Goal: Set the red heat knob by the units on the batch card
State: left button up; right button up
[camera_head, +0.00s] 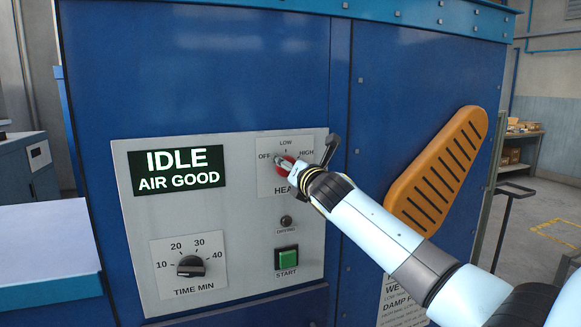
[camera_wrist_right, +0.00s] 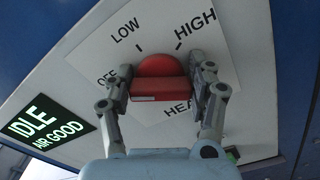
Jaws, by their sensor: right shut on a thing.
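The red heat knob (camera_head: 284,172) is on the grey control panel, on a white plate marked OFF, LOW and HIGH. My right gripper (camera_head: 290,165) reaches it from the right and hides much of it. In the right wrist view the knob (camera_wrist_right: 158,66) has a raised grip bar, with one finger of my right gripper (camera_wrist_right: 160,88) on each side, shut on it. My left gripper is out of view.
The panel also has a display (camera_head: 178,170) reading IDLE, AIR GOOD, a TIME MIN dial (camera_head: 190,266), a dark DRYING lamp (camera_head: 286,221) and a green START button (camera_head: 287,258). An orange slotted handle or cover (camera_head: 437,170) sits to the right, close to my right arm.

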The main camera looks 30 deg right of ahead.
jog(key=shift+m, duration=0.3)
jog(key=m, duration=0.2)
jog(key=shift+d+f+m, duration=0.1)
jog(key=shift+m, duration=0.3)
jog(key=m, duration=0.2)
jog(key=shift+f+m, duration=0.1)
jog(key=shift+m, duration=0.3)
jog(key=m+b, duration=0.1)
jog(key=m, duration=0.1)
jog(key=m+b, duration=0.1)
jog(key=m, duration=0.2)
jog(key=shift+d+f, duration=0.1)
jog(key=shift+f, duration=0.1)
jog(key=m+b, duration=0.1)
jog(key=m, duration=0.1)
jog(key=m+b, duration=0.1)
jog(key=m, duration=0.3)
jog(key=shift+f+m+b, duration=0.25)
jog(key=shift+m+b, duration=0.05)
jog(key=shift+b, duration=0.1)
jog(key=m+b, duration=0.1)
jog(key=m, duration=0.2)
jog(key=m+b, duration=0.1)
jog(key=m, duration=0.2)
jog(key=shift+a+f+b, duration=0.1)
jog(key=shift+a+b, duration=0.1)
jog(key=shift+b, duration=0.1)
jog(key=o, duration=1.2)
